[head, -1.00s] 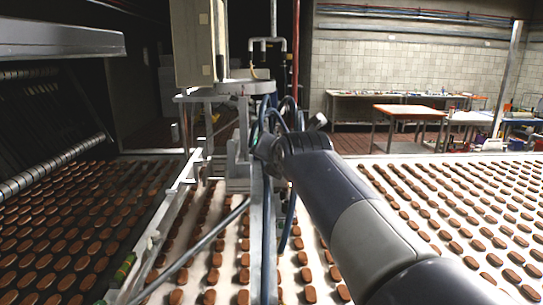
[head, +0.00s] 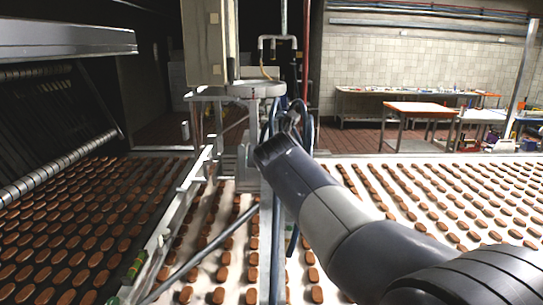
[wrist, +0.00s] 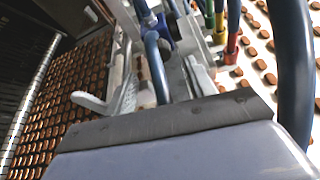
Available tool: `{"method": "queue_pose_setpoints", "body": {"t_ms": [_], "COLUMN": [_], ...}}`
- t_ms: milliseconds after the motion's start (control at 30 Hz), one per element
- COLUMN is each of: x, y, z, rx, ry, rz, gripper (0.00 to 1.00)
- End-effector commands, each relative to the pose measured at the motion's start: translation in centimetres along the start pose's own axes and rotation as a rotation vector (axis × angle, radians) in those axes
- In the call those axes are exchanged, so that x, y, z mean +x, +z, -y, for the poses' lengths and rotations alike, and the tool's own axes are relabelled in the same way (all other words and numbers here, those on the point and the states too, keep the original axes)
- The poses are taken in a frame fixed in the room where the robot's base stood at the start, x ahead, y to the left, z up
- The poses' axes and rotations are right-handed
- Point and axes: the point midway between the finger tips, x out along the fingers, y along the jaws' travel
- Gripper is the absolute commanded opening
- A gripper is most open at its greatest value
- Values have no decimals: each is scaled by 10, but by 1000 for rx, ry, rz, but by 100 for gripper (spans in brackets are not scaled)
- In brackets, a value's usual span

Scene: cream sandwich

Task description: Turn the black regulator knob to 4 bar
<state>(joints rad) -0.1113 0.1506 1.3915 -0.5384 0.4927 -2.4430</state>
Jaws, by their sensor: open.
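I cannot make out the black regulator knob in either view. In the head view my arm reaches in from the lower right, its far end against the metal stand with blue hoses, and it hides my gripper. In the wrist view my gripper (wrist: 155,84) appears as two light grey fingers, set apart, beyond my broad grey wrist housing. A blue hose with a blue fitting (wrist: 158,38) lies between and beyond them. I see nothing held.
The metal stand (head: 272,240) rises over a conveyor (head: 345,160) with rows of brown biscuits. A pale cabinet (head: 205,45) stands above it. A thick dark blue hose (wrist: 294,70) runs close on the right in the wrist view. Coloured fittings (wrist: 231,46) are nearby.

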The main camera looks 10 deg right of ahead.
Motion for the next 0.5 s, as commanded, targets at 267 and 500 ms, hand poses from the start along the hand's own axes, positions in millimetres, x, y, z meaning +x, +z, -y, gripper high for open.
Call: {"method": "queue_pose_setpoints", "body": {"t_ms": [267,500], "x": [44,58], "y": [1,0], "z": [0,0], "rx": [0,1], "ry": [-1,0], "rz": [-2,1], "gripper": [52,52]}}
